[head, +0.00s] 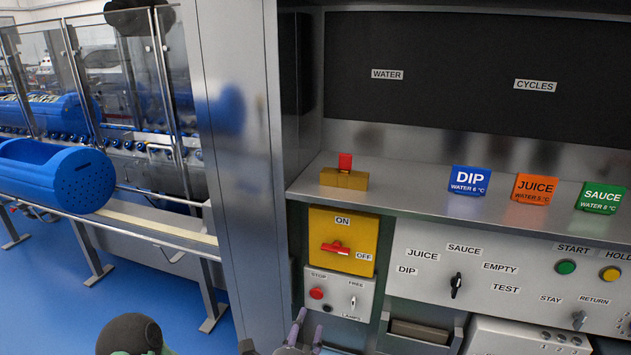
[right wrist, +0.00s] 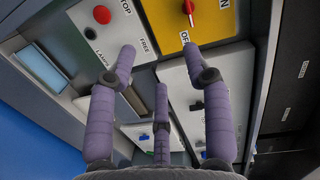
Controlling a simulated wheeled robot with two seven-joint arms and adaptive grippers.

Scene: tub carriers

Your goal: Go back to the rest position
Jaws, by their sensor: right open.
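My right gripper (head: 300,328) shows at the bottom edge of the head view, in front of the control cabinet, below the small stop panel. In the right wrist view its purple fingers (right wrist: 160,52) are spread apart with nothing between them. They point at the cabinet front, and I see no clear contact. The yellow ON/OFF panel (head: 343,226) has a red handle (head: 336,248) lying roughly level, toward the OFF label. The panel also shows in the right wrist view (right wrist: 215,20).
The stop panel (head: 338,297) carries a red button. A selector panel (head: 480,268) and a metal shelf (head: 410,184) with DIP, JUICE and SAUCE signs are to its right. A steel post (head: 232,150) stands left. A blue tub (head: 85,180) rests on a conveyor; blue floor lies below.

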